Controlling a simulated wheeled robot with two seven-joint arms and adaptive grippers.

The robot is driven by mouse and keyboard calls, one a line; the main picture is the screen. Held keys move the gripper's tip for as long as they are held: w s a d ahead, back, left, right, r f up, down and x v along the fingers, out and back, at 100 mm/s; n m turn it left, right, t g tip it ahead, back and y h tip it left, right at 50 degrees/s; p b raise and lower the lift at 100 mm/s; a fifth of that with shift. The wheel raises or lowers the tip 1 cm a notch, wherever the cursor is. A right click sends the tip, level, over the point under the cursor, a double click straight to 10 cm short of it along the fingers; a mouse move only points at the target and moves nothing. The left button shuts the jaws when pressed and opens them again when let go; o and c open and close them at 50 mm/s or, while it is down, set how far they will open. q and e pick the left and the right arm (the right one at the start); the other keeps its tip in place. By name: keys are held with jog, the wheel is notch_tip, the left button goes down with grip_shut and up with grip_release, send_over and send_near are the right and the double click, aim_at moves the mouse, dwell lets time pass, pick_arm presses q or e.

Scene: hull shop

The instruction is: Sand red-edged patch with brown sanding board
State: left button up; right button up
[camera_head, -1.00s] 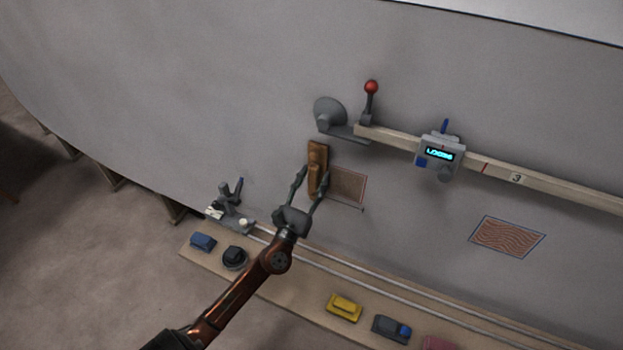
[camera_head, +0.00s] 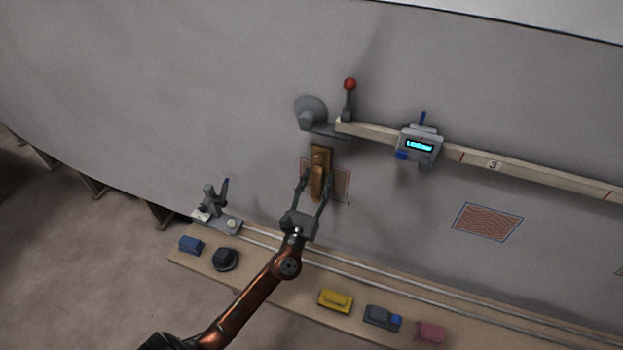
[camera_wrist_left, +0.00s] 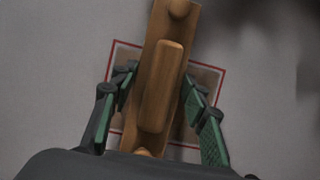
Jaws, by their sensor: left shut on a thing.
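The brown sanding board (camera_head: 321,159) lies along the grey hull wall, over the middle of the red-edged patch (camera_head: 343,184). In the left wrist view the board (camera_wrist_left: 170,22) runs slightly tilted across the patch (camera_wrist_left: 123,55), whose red border shows on both sides. My left gripper (camera_head: 317,190) is shut on the board's raised grip, with a finger at each side; the green finger pads (camera_wrist_left: 160,100) show in the wrist view. The board hides the middle of the patch. Whether the board presses on the hull cannot be told. My right gripper is not in view.
A wooden rail (camera_head: 376,134) with a red-knobbed lever (camera_head: 350,85), a suction cup (camera_head: 311,112) and a lit display box (camera_head: 418,147) crosses above. A blue-edged patch (camera_head: 487,222) is at right. A shelf (camera_head: 282,294) below holds a yellow block (camera_head: 335,301) and other items.

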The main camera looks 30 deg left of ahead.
aim_at(349, 177)
pick_arm(q)
jog(key=shift+w+d+r+p, duration=0.1)
jog(key=shift+w+d+p, duration=0.15)
jog(key=shift+d, duration=1)
jog(key=shift+w+d+p, duration=0.15)
jog(key=shift+w+d, duration=0.2)
jog(key=shift+d, duration=0.85)
jog(key=shift+w+d, duration=0.25)
jog(key=shift+d, duration=0.6)
jog(key=shift+w+d, duration=0.2)
jog(key=shift+d, duration=0.65)
jog(key=o, duration=0.5)
jog(key=c, duration=0.5)
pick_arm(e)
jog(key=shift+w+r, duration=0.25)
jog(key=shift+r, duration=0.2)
pick_arm(q)
jog(key=shift+s, duration=0.1)
jog(key=shift+s+d, duration=0.15)
jog(key=shift+s, duration=0.35)
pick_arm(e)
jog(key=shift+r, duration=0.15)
pick_arm(q)
jog(key=shift+s, duration=0.1)
